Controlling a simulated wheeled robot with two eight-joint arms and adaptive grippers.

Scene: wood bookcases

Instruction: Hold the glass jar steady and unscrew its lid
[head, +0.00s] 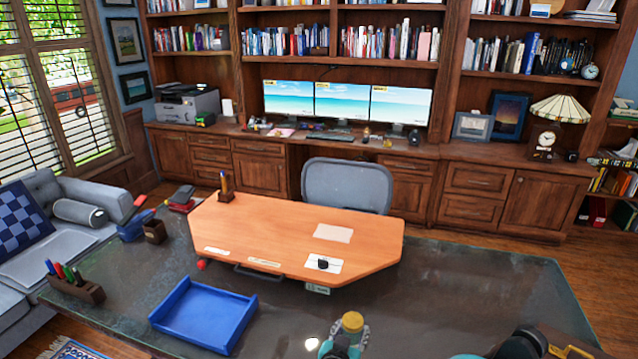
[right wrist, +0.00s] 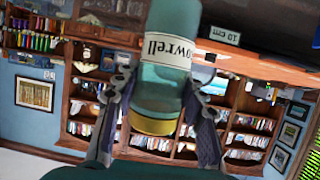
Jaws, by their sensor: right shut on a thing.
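The glass jar shows in the right wrist view as a teal cylinder (right wrist: 165,85) with a white label, seen upside down. Its yellow lid (right wrist: 152,122) is on the jar's end. In the head view the lid (head: 352,321) shows at the bottom edge, and most of the jar is hidden or out of frame. My right gripper (head: 345,342) is shut on the jar, with one finger on each side of it. In the right wrist view the fingers (right wrist: 160,105) flank the jar near its lid end. I do not see my left gripper.
A dark table (head: 460,280) holds a blue tray (head: 203,315), a pen holder (head: 76,284) and an orange wood board (head: 275,235). A small black object (head: 322,264) lies on a white card on the board. The dark table right of the board looks clear.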

